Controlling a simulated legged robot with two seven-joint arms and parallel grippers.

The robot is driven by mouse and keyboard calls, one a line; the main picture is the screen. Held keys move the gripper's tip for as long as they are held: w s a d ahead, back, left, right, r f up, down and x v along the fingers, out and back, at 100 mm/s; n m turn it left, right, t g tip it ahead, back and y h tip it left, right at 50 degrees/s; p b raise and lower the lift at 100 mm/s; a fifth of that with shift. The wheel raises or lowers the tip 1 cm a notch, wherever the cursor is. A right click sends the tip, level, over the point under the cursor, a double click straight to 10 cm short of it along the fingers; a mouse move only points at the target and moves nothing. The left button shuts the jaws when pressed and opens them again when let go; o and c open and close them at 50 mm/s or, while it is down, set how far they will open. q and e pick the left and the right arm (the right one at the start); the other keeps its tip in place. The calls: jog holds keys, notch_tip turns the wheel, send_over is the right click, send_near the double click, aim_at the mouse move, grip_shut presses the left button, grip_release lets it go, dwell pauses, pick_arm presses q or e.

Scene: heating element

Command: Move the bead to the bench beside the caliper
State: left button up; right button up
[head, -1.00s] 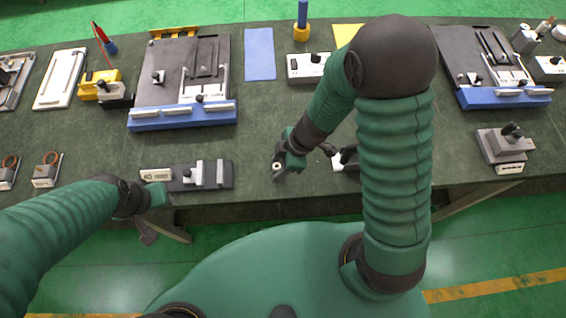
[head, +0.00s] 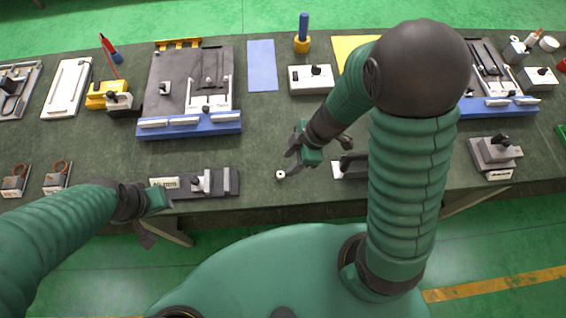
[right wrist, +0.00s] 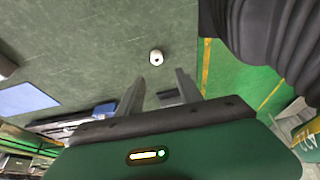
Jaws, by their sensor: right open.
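The bead (head: 280,174), small and white with a dark hole, lies on the dark green bench near its front edge. It also shows in the right wrist view (right wrist: 156,57), beyond the fingertips. My right gripper (head: 302,161) is open and empty, just right of the bead and apart from it; its two spread fingers show in the right wrist view (right wrist: 159,84). A dark grey sliding-jaw device with a label (head: 195,184), which looks like the caliper, lies left of the bead. My left gripper (head: 150,222) hangs at the bench's front edge, its jaws unclear.
Bare bench lies between the bead and the sliding-jaw device. A black and white block (head: 350,166) stands right of my right gripper, partly behind my arm. A large grey fixture with a blue front (head: 190,124) stands behind. A blue mat (head: 262,66) lies farther back.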

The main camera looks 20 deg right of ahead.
jog(key=w+d+r+m+t+h, duration=0.4)
jog(key=w+d+r+m+t, duration=0.1)
jog(key=w+d+r+m, duration=0.25)
jog(key=s+a+m+g, duration=0.2)
jog(key=s+m+g, duration=0.1)
jog(key=s+m, duration=0.4)
jog(key=shift+s+a+f+g+p, duration=0.2)
jog(key=shift+s+g+p, duration=0.1)
jog(key=shift+s, duration=1.2)
